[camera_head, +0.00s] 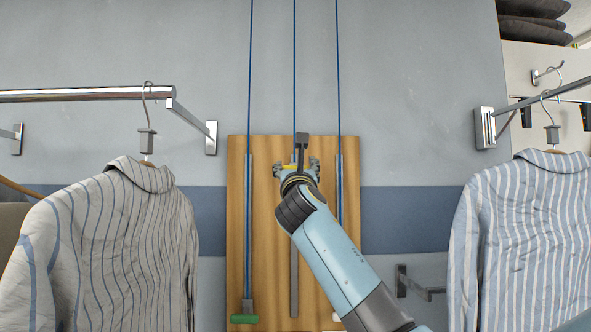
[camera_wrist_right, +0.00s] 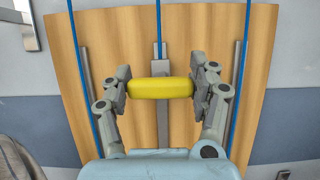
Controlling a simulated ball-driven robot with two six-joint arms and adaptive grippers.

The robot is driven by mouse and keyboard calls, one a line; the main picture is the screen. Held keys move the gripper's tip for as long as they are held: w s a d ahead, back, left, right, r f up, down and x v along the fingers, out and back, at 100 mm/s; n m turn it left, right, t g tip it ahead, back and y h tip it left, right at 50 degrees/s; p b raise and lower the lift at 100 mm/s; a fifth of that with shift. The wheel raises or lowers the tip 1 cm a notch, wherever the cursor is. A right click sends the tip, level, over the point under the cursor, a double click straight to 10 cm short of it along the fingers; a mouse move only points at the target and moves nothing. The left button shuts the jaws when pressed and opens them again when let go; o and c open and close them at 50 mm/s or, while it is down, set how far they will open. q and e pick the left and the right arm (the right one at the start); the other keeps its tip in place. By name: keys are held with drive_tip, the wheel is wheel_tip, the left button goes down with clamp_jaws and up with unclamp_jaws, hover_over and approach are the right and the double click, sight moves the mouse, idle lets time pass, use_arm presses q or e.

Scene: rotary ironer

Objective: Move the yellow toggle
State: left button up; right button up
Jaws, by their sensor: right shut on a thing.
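The yellow toggle (camera_wrist_right: 160,88) is a short horizontal bar on the middle blue cord, in front of the wooden board (camera_wrist_right: 107,45). My right gripper (camera_wrist_right: 160,86) is shut on it, with one finger at each end of the bar in the right wrist view. A green toggle (camera_head: 245,319) hangs low on the left cord. My left gripper is not in view.
Striped shirts hang on both sides, one left (camera_head: 115,245) and one right (camera_head: 535,240). Metal rails (camera_head: 90,94) jut from the wall at either side. Three blue cords run upward from the board. A pale toggle is partly hidden at the lower right.

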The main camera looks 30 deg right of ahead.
wheel_tip(320, 180, down, 34)
drive_tip(key=b, duration=2.3)
drive_tip(key=shift+f, duration=0.25)
drive_tip(key=o, duration=1.6)
drive_tip(key=shift+o, duration=0.5)
drive_tip(key=shift+r, duration=0.2)
drive_tip(key=shift+s, duration=0.1)
drive_tip(key=v, duration=1.2)
